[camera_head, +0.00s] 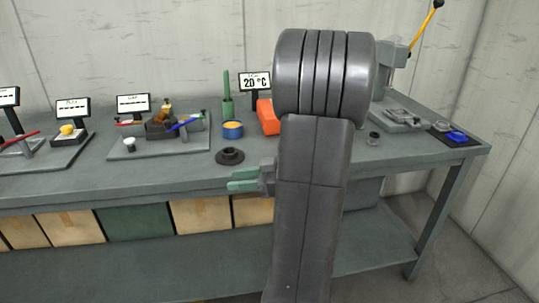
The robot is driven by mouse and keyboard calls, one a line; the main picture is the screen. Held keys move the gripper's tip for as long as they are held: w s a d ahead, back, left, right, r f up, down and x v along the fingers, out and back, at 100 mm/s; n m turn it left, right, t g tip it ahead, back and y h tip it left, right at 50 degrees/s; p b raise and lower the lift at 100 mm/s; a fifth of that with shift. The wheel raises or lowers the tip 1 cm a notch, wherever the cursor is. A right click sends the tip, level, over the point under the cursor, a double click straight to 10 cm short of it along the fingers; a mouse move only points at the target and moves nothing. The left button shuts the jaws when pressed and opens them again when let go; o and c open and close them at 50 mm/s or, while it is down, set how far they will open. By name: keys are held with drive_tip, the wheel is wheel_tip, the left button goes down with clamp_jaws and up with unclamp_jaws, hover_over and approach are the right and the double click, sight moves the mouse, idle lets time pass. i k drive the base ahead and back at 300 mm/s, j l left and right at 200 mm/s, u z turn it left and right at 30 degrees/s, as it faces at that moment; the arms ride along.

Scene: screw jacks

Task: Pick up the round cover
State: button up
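A dark, round, flanged piece with a raised centre, which looks like the round cover (230,156), lies flat near the front edge of the grey workbench (190,180). My gripper (242,180) has green fingers and is just in front of and below this piece in the picture, apart from it. The two fingers point left with a narrow gap between them, and nothing shows in the gap. My grey arm hides part of the bench and part of the gripper's body.
A blue tin (232,129), an orange block (268,117) and a green bottle-like thing (227,100) stand behind the cover. A station plate (160,148) with several parts is to the left. A small dark ring (374,138) and a press (395,65) are right of my arm.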

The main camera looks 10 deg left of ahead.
sight(230, 156)
drive_tip(key=j+z, duration=0.15)
drive_tip(key=z, duration=0.25)
drive_tip(key=j+z, duration=0.15)
drive_tip(key=z, duration=0.3)
drive_tip(key=j+z, duration=0.2)
drive_tip(key=z, duration=0.2)
drive_tip(key=j+z, duration=0.15)
drive_tip(key=z, duration=0.25)
drive_tip(key=k+j, duration=0.15)
drive_tip(key=j, duration=0.25)
drive_tip(key=k+j, duration=0.2)
drive_tip(key=j, duration=0.2)
drive_tip(key=k+j, duration=0.15)
drive_tip(key=j, duration=0.25)
